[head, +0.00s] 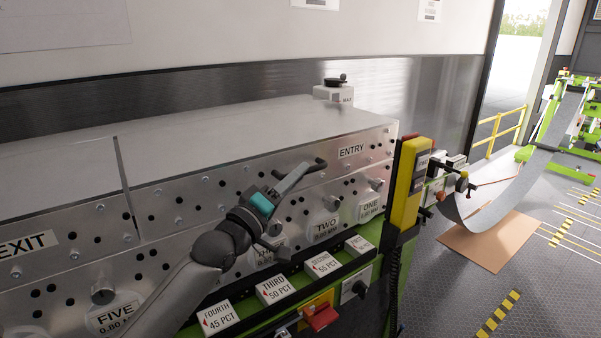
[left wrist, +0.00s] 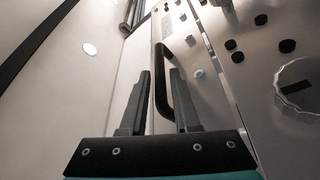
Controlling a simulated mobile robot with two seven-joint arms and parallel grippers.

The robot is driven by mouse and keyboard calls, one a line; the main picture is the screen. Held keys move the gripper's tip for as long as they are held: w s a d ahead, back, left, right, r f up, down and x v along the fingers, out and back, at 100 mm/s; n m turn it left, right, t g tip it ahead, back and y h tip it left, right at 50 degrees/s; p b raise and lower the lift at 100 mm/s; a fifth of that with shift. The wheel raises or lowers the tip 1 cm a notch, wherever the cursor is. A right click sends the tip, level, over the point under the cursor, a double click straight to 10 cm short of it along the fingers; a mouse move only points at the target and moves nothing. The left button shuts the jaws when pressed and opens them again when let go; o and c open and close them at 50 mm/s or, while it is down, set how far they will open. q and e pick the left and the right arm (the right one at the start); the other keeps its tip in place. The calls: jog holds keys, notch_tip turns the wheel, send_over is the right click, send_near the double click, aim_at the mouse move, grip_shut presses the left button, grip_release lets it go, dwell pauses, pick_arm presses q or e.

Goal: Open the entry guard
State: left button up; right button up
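The entry guard (head: 250,138) is a grey metal cover with an ENTRY label at the right of its front face. It lies down over the machine and looks closed. Its black bar handle (head: 314,168) sticks out from the front, and it also shows in the left wrist view (left wrist: 163,70). My left gripper (head: 290,180) is at the handle. In the left wrist view the fingers (left wrist: 160,95) are apart, with the handle between them and partly behind the right finger. I cannot tell whether they touch it. My right gripper is not in view.
An EXIT cover (head: 55,170) lies to the left. A yellow control box (head: 408,185) stands at the machine's right end.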

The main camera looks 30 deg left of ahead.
pick_arm(q)
jog(key=shift+x, duration=0.9)
grip_shut()
dwell(0.9)
